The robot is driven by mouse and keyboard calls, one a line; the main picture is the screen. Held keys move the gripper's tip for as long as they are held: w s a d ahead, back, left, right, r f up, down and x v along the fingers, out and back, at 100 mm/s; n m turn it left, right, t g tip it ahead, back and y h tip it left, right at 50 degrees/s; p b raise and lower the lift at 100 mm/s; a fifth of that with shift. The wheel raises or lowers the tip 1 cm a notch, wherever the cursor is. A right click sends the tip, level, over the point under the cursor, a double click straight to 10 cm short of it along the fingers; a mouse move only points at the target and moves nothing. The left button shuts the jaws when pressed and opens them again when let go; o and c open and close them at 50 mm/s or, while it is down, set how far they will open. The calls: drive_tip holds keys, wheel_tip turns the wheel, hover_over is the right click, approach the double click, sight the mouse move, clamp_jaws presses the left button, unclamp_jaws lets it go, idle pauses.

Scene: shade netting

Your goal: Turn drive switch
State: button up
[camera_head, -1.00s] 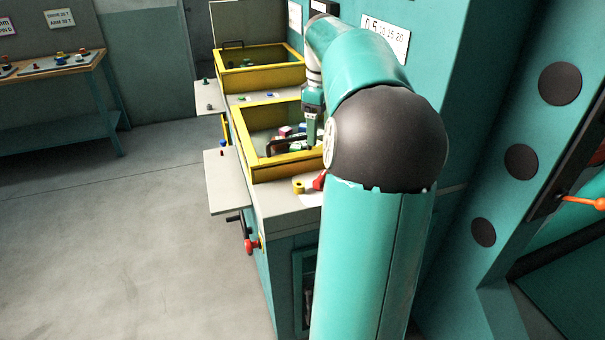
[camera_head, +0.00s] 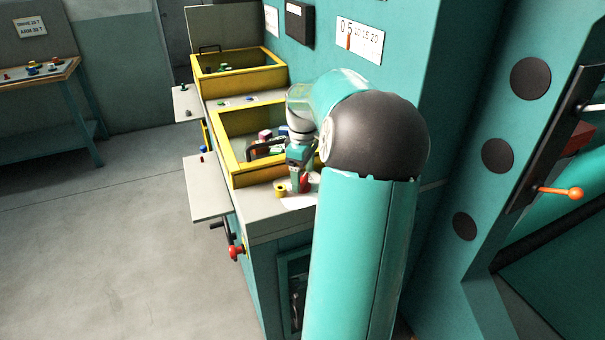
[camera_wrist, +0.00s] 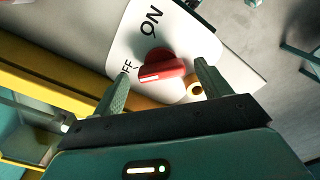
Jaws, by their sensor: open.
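The drive switch is a red rotary knob (camera_wrist: 161,67) on a white plate (camera_wrist: 128,42) marked ON and OFF in the wrist view. The white line on the knob points toward the OFF lettering, which is partly hidden by a finger. My gripper (camera_wrist: 160,82) is open, with one finger on each side of the knob. I cannot tell whether the fingers touch it. In the head view my gripper (camera_head: 300,184) is over the red knob at the near end of the cabinet top, and it mostly hides the knob.
A yellow post (camera_head: 281,190) stands beside the switch plate. A yellow-framed bin (camera_head: 239,172) with coloured parts lies just behind. A second yellow bin (camera_head: 222,80) is farther back. A grey side shelf (camera_head: 207,199) juts left, and a red valve handle (camera_head: 236,252) sticks out below.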

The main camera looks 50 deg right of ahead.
drive_tip(key=shift+w+a+f, duration=0.1)
drive_tip(key=shift+f, duration=0.1)
drive_tip(key=shift+c, duration=0.5)
drive_tip(key=c, duration=0.9)
